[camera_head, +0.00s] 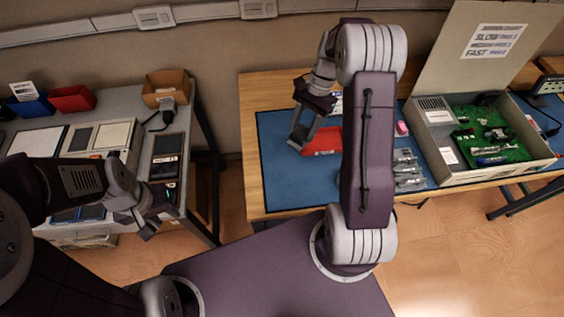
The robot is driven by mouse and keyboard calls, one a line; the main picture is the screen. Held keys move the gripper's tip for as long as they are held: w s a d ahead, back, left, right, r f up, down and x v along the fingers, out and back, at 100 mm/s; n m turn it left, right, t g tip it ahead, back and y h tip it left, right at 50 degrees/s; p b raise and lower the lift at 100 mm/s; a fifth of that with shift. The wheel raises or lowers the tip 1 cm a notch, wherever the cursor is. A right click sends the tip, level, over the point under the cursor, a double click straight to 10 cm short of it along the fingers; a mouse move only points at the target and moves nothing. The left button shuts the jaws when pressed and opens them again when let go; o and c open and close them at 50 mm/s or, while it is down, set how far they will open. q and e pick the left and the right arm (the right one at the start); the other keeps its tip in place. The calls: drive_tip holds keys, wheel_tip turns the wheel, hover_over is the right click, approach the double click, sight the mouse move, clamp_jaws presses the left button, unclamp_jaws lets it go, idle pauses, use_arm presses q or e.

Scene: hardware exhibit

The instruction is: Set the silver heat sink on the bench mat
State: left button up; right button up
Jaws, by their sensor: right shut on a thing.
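The blue bench mat (283,184) covers much of the wooden bench. My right gripper (297,141) is low over the mat's left part, with its fingers pointing down. It is shut on a small grey thing that is mostly hidden by the fingers; this looks like the silver heat sink, but its shape is not clear. I cannot tell whether it touches the mat. My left gripper (153,224) is over the front right edge of the grey table at left, clear of the mat. Its finger gap is too small to judge.
A red item (324,141) lies on the mat beside my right gripper. Silvery packets (408,170) and a pink block (401,128) lie right of my arm. An open case (449,169) with green lining stands at right. The mat's front left is clear.

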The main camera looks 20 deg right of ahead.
drive_tip(key=d+f+m+t+b, duration=0.2)
drive_tip(key=d+m+t+b, duration=0.15)
drive_tip(key=d+m, duration=0.55)
drive_tip(key=shift+n, duration=0.4)
drive_tip(key=s+a+f, duration=0.1)
drive_tip(key=a+f, duration=0.1)
drive_tip(key=a, duration=0.1)
drive_tip(key=s+a+f+b, duration=0.1)
drive_tip(key=a+f, duration=0.1)
drive_tip(key=a, duration=0.1)
drive_tip(key=s+a+f+b, duration=0.1)
drive_tip(key=a+f, duration=0.2)
drive_tip(key=shift+s+a, duration=0.3)
drive_tip(key=shift+s, duration=0.1)
wheel_tip(320, 180, down, 4)
drive_tip(key=shift+f+b, duration=0.1)
drive_tip(key=shift+b, duration=0.75)
drive_tip(key=shift+f, duration=0.1)
drive_tip(key=o, duration=0.7)
